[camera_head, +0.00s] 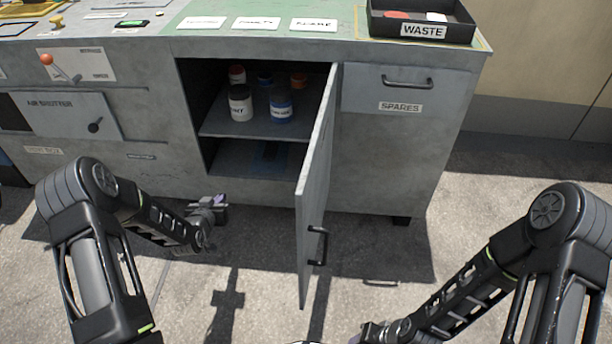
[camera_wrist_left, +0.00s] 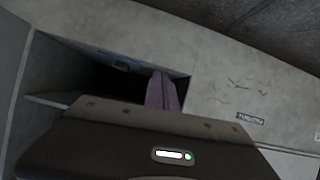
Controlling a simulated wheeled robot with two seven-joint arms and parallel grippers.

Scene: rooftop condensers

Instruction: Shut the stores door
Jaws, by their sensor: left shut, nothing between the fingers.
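The stores door (camera_head: 316,185) is a grey panel standing wide open in the head view, hinged at the right side of the cabinet opening and swung out towards me. Its black bar handle (camera_head: 318,246) is on the right-hand face, near the free edge. My left gripper (camera_head: 219,201) is shut and empty, in front of the cabinet's lower part, left of the door and apart from it. Its closed fingers (camera_wrist_left: 163,92) show before the dark cabinet opening in the left wrist view. My right gripper (camera_head: 368,332) is low at the bottom edge, right of the door; its fingers are unclear.
Inside the open cabinet, several jars (camera_head: 240,103) stand on a shelf (camera_head: 222,130). A SPARES drawer (camera_head: 385,88) is right of the opening. A WASTE tray (camera_head: 424,31) sits on the bench top.

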